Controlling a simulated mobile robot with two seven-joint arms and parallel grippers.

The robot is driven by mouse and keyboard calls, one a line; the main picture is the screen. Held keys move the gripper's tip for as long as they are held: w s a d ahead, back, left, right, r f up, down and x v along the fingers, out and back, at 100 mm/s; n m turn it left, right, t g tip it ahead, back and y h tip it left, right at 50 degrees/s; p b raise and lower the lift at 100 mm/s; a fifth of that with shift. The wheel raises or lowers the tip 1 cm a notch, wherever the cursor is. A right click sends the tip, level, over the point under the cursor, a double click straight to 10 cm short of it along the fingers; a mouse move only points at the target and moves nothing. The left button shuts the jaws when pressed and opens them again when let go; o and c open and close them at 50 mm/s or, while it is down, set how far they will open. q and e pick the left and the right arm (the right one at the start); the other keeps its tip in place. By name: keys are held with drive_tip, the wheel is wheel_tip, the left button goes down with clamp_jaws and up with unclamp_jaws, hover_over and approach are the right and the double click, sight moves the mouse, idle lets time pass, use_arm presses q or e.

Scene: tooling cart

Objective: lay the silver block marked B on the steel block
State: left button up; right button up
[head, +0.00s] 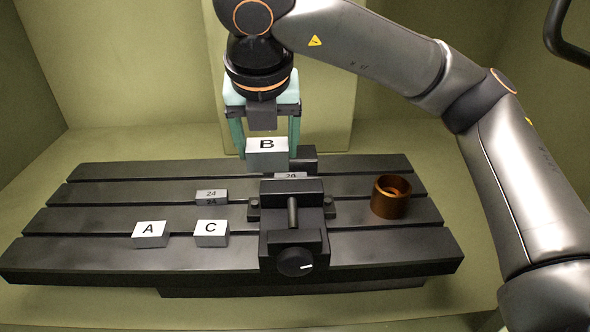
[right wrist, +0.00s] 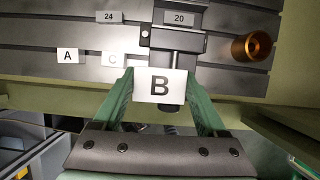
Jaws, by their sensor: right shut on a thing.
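The silver block marked B (head: 267,158) is held in my right gripper (head: 266,147), with a green finger on each side. It shows large in the right wrist view (right wrist: 160,86). In the head view it overlaps the rear of the black vise (head: 293,240) and looks raised above the table. A grey steel block marked 20 (right wrist: 180,17) sits between the vise jaws; block B partly hides it in the head view (head: 291,176). Another grey block marked 24 (head: 211,195) lies left of the vise. Which one is the task's steel block is not marked. My left gripper is not in view.
Silver blocks A (head: 150,234) and C (head: 211,233) stand front left on the slotted black table (head: 100,262). A copper-coloured hollow cylinder (head: 391,197) stands right of the vise. The table's front right is clear.

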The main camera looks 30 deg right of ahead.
drive_tip(key=shift+w+d, duration=0.2)
drive_tip(key=shift+w, duration=0.05)
drive_tip(key=w+d+f+p, duration=0.1)
drive_tip(key=w+d+f, duration=0.2)
drive_tip(key=w+d, duration=0.2)
approach(291, 162)
drive_tip(key=f, duration=0.2)
drive_tip(key=shift+w+a+f+p, duration=0.1)
drive_tip(key=shift+a+f+p, duration=0.2)
drive_tip(key=shift+f+p, duration=0.1)
drive_tip(key=shift+w+d+f, duration=0.2)
drive_tip(key=shift+w+f, duration=0.1)
drive_tip(key=shift+f, duration=0.15)
drive_tip(key=x, duration=0.3)
drive_tip(key=shift+s+f, duration=0.25)
drive_tip(key=shift+s, duration=0.05)
drive_tip(key=shift+f, duration=0.2)
